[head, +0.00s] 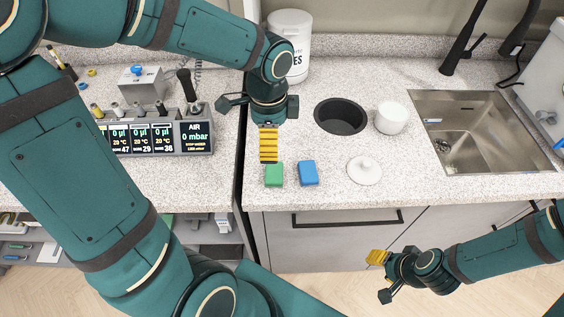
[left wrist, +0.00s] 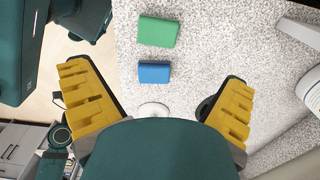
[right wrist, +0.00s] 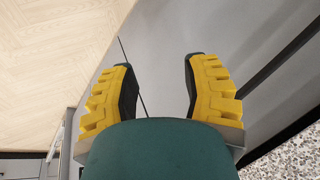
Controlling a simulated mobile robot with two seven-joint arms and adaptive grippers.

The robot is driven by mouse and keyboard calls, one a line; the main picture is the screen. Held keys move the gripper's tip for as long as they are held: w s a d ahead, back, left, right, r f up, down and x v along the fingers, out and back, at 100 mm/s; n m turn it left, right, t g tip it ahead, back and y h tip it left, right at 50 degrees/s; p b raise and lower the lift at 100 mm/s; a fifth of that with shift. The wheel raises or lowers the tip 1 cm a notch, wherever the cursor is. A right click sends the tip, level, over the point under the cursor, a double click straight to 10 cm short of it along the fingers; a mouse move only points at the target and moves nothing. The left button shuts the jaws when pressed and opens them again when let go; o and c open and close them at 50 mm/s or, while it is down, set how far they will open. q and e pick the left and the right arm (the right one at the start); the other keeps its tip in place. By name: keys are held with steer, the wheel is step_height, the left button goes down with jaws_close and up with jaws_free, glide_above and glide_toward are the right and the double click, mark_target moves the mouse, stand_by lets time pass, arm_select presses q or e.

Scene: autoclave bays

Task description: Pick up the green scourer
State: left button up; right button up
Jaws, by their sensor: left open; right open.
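The green scourer (head: 274,174) lies on the speckled counter near its front edge, just left of a blue scourer (head: 308,173). In the left wrist view the green scourer (left wrist: 158,31) is at the top, beyond the blue scourer (left wrist: 154,72). My left gripper (head: 268,150) is above the counter, just behind the green scourer in the head view. Its yellow fingers are spread and empty, and touch neither scourer. My right gripper (head: 380,272) is low in front of the cabinets, away from the counter top, open and empty.
A round white lid (head: 364,170) lies right of the scourers. Behind are a dark round hole (head: 340,116), a white pot (head: 391,118) and a white canister (head: 290,40). A sink (head: 480,130) is at right. Pipette equipment (head: 150,137) stands on the left counter, across a dark gap.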

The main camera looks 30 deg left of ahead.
mark_target(274, 172)
arm_select(q)
steer(key=f, duration=0.2)
steer(key=f+b, duration=0.1)
steer(key=f, duration=0.2)
steer(key=f+b, duration=0.1)
steer(key=f, duration=0.2)
steer(key=shift+s, duration=0.3)
steer(key=f, duration=0.1)
steer(key=f+b, duration=0.1)
steer(key=f, duration=0.1)
steer(key=f+b, duration=0.1)
steer(key=f, duration=0.1)
steer(key=shift+w+d+f, duration=0.1)
steer(key=shift+w+d, duration=0.2)
steer(key=c, duration=0.8)
arm_select(e)
steer(key=f, duration=0.1)
steer(key=s+f, duration=0.1)
steer(key=f, duration=0.1)
steer(key=shift+s+a+f, duration=0.1)
steer(key=shift+s+f, duration=0.2)
steer(key=shift+f, duration=0.05)
